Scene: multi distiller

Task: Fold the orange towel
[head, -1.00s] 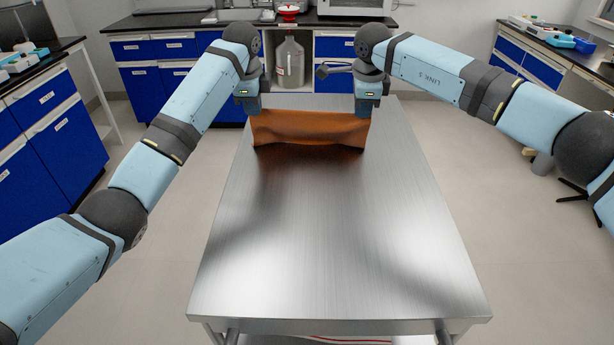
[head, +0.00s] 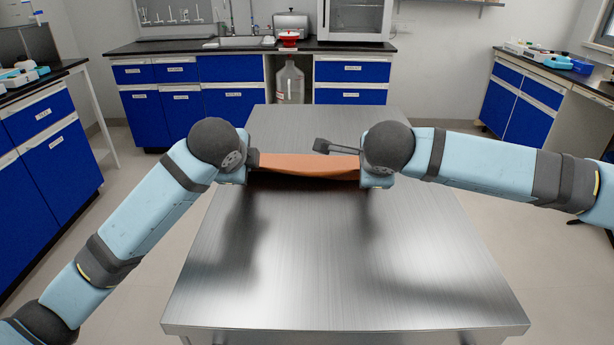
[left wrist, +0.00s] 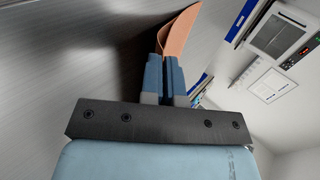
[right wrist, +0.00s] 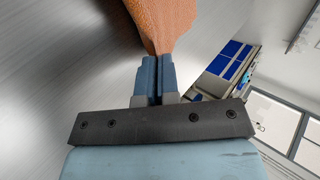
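The orange towel (head: 309,165) is stretched between my two grippers above the metal table (head: 300,270). My left gripper (head: 245,170) is at its left end and my right gripper (head: 366,172) at its right end. In the left wrist view the fingers (left wrist: 167,78) are closed on a corner of the towel (left wrist: 179,36). In the right wrist view the fingers (right wrist: 156,75) are closed on the gathered towel (right wrist: 162,22). The towel's far side and lower part are hidden in the head view, so I cannot tell if it touches the table.
The table is bare in front of the towel and behind it. Blue cabinets (head: 160,105) with a black counter stand beyond the table. More blue cabinets stand at the left (head: 50,140) and right (head: 525,100). A large bottle (head: 290,82) stands in a gap between the back cabinets.

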